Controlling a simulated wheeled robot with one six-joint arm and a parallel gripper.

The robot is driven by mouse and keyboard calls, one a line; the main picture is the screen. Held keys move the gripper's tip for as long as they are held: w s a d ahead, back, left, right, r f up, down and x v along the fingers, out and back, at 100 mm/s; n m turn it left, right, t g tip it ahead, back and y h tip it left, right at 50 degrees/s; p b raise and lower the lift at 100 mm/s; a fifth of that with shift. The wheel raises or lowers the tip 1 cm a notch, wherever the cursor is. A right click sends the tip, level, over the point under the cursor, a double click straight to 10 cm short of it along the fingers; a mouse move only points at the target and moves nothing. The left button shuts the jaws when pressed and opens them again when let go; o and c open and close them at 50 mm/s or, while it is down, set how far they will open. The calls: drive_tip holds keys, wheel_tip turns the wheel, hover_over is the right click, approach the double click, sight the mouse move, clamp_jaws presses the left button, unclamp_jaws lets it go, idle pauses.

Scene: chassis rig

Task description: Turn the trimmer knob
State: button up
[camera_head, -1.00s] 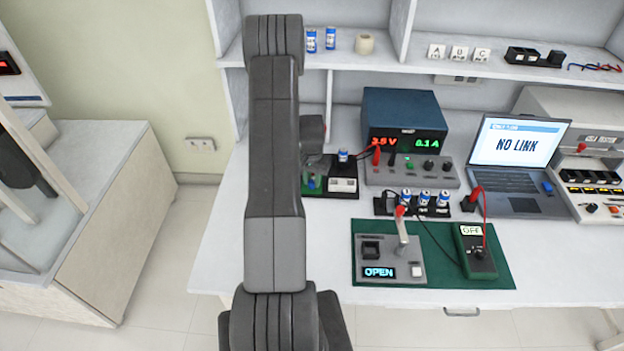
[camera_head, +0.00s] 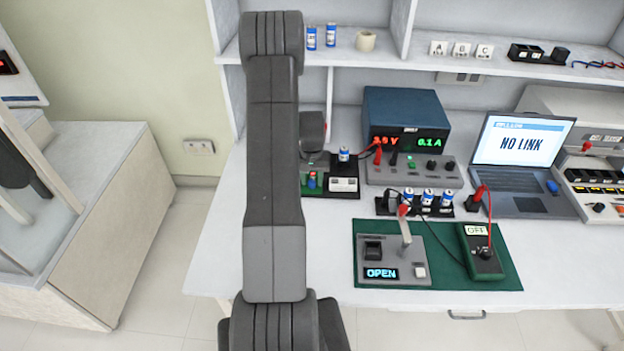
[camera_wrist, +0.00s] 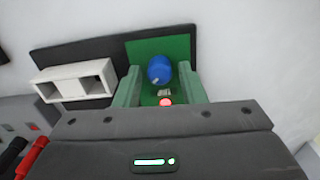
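The trimmer knob (camera_wrist: 160,69) is a round blue knob with a light mark on its lower edge, on a green board (camera_wrist: 140,48) in the wrist view. It shows small and blue in the head view (camera_head: 312,180), right of my arm. My gripper (camera_wrist: 160,70) is open, its two greenish fingers on either side of the knob. A gap shows on each side; I cannot tell how high the fingertips are above the board. A red light (camera_wrist: 166,102) and a small pale part lie just below the knob.
A white block (camera_wrist: 77,82) sits on the same dark base, left of the green board. The blue power supply (camera_head: 405,112) stands behind, with red and black leads. A green mat (camera_head: 500,270) carries a switch box reading OPEN and a meter reading OFF.

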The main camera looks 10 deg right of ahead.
sight(312, 181)
drive_tip(key=shift+o, duration=0.5)
wheel_tip(312, 181, up, 14)
drive_tip(key=b, duration=0.2)
drive_tip(key=shift+f, duration=0.15)
wheel_tip(312, 181, down, 14)
drive_tip(key=shift+r+p, duration=0.15)
drive_tip(key=shift+p, duration=1.2)
drive_tip(key=shift+b, duration=0.55)
